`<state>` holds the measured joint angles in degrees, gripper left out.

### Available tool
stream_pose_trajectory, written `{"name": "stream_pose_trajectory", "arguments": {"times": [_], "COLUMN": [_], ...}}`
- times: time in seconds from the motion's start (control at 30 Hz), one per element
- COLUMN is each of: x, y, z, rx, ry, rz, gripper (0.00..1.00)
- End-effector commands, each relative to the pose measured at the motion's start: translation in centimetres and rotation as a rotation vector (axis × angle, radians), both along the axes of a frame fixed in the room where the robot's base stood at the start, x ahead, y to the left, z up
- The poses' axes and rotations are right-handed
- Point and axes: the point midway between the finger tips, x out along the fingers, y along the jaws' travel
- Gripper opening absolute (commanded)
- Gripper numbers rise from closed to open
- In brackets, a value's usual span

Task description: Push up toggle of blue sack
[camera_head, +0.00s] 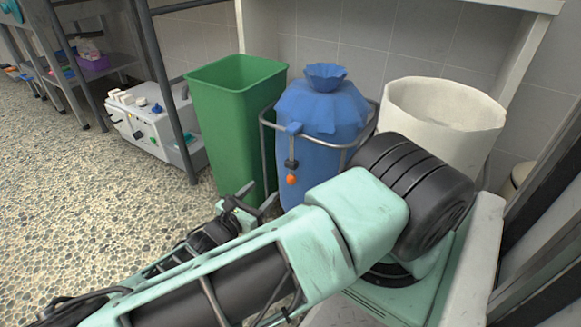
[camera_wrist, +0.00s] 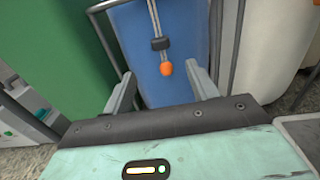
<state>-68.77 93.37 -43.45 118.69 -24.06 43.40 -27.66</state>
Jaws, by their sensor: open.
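The blue sack (camera_head: 318,115) stands upright in a grey metal frame, its gathered neck at the top. A cord hangs down its front with a dark toggle (camera_head: 291,164) on it and an orange bead (camera_head: 291,180) at its lower end. In the wrist view the dark toggle (camera_wrist: 161,44) sits on the doubled cord, just above the orange bead (camera_wrist: 165,68). My gripper (camera_wrist: 163,82) is open and empty. Its two fingers point toward the sack, one either side of the bead's line, with the toggle beyond and above them. In the head view my gripper (camera_head: 258,200) is low before the sack.
A green bin (camera_head: 225,125) stands left of the sack and a whitish round bin (camera_head: 440,115) stands right. A white machine (camera_head: 150,125) is farther left by a metal post. The pebbled floor (camera_head: 75,185) at left is clear.

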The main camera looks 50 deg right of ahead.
Motion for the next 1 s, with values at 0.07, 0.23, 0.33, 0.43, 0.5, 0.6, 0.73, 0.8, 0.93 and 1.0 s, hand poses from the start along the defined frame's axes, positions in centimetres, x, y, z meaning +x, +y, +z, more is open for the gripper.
{"name": "stream_pose_trajectory", "arguments": {"times": [0.07, 0.23, 0.33, 0.43, 0.5, 0.6, 0.73, 0.8, 0.93, 1.0], "x": [0.0, 0.2, 0.4, 0.5, 0.6, 0.8, 0.9, 1.0, 1.1, 1.1], "y": [-1.5, -4.7, -6.6, -8.4, -9.7, -11.4, -13.3, -14.1, -15.0, -15.3], "z": [-0.3, -0.4, -0.3, -0.4, -0.4, -0.4, -0.3, -0.3, -0.2, -0.1], "rx": [-0.004, -0.003, -0.003, -0.003, -0.002, -0.002, -0.001, 0.000, 0.000, 0.002], "ry": [0.000, 0.000, 0.000, -0.001, 0.001, 0.001, 0.000, 0.000, 0.000, 0.000], "rz": [-0.004, -0.004, -0.004, -0.005, -0.004, -0.004, -0.004, -0.004, -0.002, -0.002], "gripper": [0.58, 0.58, 0.58, 0.58, 0.58, 0.58, 0.58, 0.58, 0.58, 0.58]}}
